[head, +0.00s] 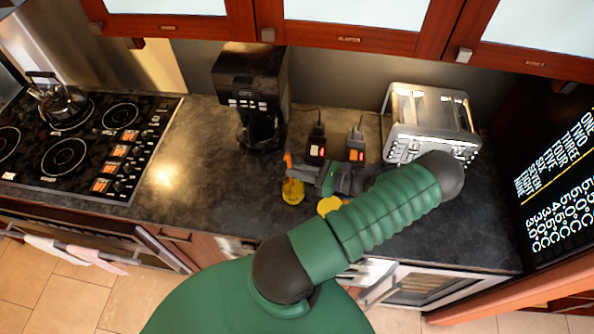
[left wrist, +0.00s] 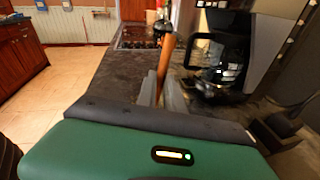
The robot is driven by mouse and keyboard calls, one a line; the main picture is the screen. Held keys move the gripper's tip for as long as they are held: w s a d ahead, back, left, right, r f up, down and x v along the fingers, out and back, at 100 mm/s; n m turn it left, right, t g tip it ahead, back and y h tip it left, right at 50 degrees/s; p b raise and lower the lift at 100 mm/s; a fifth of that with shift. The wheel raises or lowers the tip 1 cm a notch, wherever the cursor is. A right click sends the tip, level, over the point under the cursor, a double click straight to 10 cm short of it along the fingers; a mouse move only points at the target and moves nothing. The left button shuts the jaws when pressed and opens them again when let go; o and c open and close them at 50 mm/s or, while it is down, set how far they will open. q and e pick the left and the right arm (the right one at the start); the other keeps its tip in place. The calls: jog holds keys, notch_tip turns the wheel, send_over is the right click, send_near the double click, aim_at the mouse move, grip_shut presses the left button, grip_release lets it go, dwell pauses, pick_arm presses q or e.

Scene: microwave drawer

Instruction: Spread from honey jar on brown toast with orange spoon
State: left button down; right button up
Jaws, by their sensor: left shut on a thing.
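My left gripper (head: 318,178) is shut on the orange spoon (head: 288,161) above the counter. The spoon also shows upright between the fingers in the left wrist view (left wrist: 166,62). A small yellow jar (head: 292,192), which looks like the honey jar, stands on the counter just below the spoon in the head view. I cannot tell whether the spoon's lower end is inside it. A yellow thing (head: 329,205) shows beside my arm, partly hidden; I cannot tell what it is. I do not see the brown toast; my arm covers part of the counter. My right gripper is not in view.
A coffee maker (head: 252,90) stands behind and left of the gripper, a toaster (head: 432,118) at the right. Two dark and orange devices (head: 356,148) stand near the wall. A stove (head: 85,145) with a kettle is at left. The counter (head: 190,175) before it is clear.

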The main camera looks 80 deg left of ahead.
pick_arm(q)
jog(key=shift+r+p, duration=1.95)
jog(key=shift+r, duration=1)
jog(key=shift+r, duration=0.1)
notch_tip(320, 180, up, 6)
jog(key=p, duration=0.5)
send_over(285, 158)
jog(key=v, duration=0.4)
jog(key=shift+s+a+f, duration=0.15)
jog(key=shift+f, duration=0.2)
